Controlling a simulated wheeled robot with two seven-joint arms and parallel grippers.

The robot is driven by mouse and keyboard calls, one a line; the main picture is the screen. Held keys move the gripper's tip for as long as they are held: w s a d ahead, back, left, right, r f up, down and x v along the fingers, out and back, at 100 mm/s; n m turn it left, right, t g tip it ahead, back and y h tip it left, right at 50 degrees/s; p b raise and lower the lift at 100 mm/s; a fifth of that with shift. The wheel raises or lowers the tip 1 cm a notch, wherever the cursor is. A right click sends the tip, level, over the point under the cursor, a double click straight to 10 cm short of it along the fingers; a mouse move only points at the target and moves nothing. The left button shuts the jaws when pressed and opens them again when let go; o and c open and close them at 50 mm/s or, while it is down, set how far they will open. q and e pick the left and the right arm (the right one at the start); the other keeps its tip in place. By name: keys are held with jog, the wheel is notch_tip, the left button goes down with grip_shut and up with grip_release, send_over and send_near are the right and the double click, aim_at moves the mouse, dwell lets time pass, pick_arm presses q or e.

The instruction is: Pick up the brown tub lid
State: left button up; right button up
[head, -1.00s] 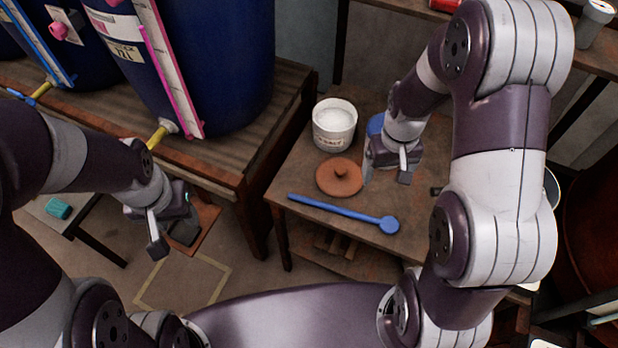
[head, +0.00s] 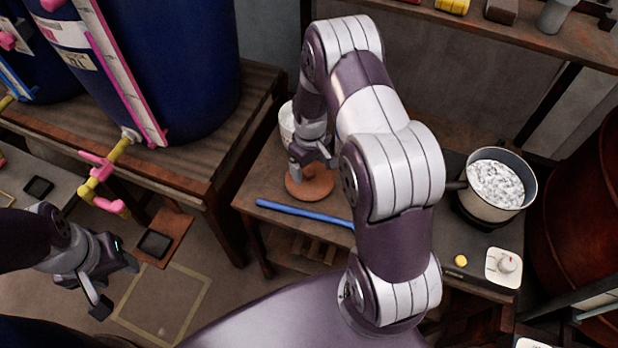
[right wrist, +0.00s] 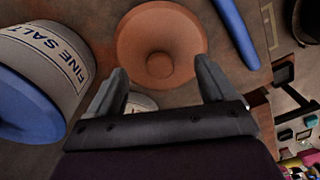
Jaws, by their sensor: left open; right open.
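The brown tub lid (head: 309,187) lies flat on the small wooden table, a round disc with a knob in its middle. It also shows in the right wrist view (right wrist: 160,42), knob facing the camera. My right gripper (head: 312,160) is over the lid, partly covering it in the head view. In the right wrist view its two fingers (right wrist: 160,82) are apart, pointing toward the lid with nothing between them. My left gripper (head: 118,285) is open and empty at the lower left, over the floor, away from the lid.
A white tub (head: 287,125) stands close behind the lid; its label in the right wrist view reads FINE SALT (right wrist: 42,55). A blue stirrer (head: 300,213) lies in front of the lid. A pot (head: 495,185) sits at the right. A blue vat (head: 175,60) stands left.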

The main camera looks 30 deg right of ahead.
aim_at(311, 173)
notch_tip(311, 173, down, 3)
jog(key=shift+s+r, duration=0.1)
jog(key=shift+f, duration=0.35)
jog(key=shift+s, duration=0.1)
jog(key=c, duration=1.5)
jog(key=shift+o, duration=0.2)
jog(key=shift+r, duration=0.1)
